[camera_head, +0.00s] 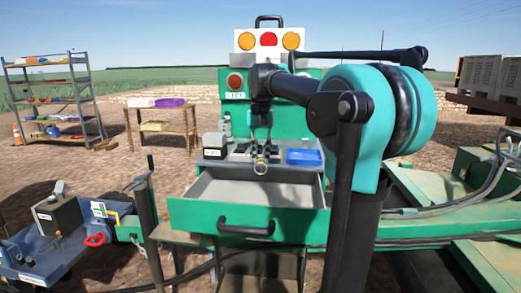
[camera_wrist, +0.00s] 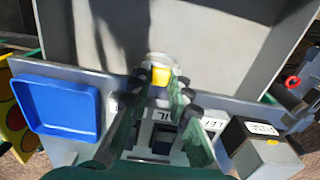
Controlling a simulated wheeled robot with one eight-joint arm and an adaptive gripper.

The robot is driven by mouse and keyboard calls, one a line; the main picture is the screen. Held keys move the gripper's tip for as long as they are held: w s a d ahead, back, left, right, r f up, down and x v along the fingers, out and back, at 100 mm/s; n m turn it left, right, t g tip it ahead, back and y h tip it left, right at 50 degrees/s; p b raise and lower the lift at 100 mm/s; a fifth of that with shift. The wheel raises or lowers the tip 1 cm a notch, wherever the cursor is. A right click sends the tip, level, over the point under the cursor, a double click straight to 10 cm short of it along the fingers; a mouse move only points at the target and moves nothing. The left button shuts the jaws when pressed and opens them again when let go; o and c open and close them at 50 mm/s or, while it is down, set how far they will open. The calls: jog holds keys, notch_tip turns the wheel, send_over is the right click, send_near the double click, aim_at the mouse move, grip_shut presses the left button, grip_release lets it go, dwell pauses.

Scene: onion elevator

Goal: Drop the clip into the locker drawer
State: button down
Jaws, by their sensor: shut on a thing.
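The clip, a small metallic ring with a yellow part, hangs at the tips of my gripper in the head view (camera_head: 261,167); it also shows in the wrist view (camera_wrist: 161,66). My gripper (camera_wrist: 160,85) is shut on it and points down; it also shows in the head view (camera_head: 262,147). The locker drawer (camera_head: 250,230) is pulled open, with a green front, black handle and grey inside. In the wrist view its bare grey floor (camera_wrist: 222,42) fills the top. The clip appears near the drawer's back edge; its exact height above it is unclear.
A blue tray (camera_head: 304,157) and a small grey box with a dark front (camera_head: 214,144) stand on the locker top behind the drawer. A blue bench (camera_head: 50,245) stands at left. A shelf rack (camera_head: 55,100) and wooden table (camera_head: 160,118) are farther back. The drawer inside looks empty.

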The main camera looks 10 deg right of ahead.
aim_at(261, 159)
jog(key=shift+f, duration=1.85)
jog(key=c, duration=1.3)
grip_release()
jog(key=shift+c, duration=0.2)
jog(key=shift+r, duration=0.15)
notch_tip(261, 159, up, 12)
jog(key=shift+f, duration=0.15)
jog(key=shift+s, duration=0.1)
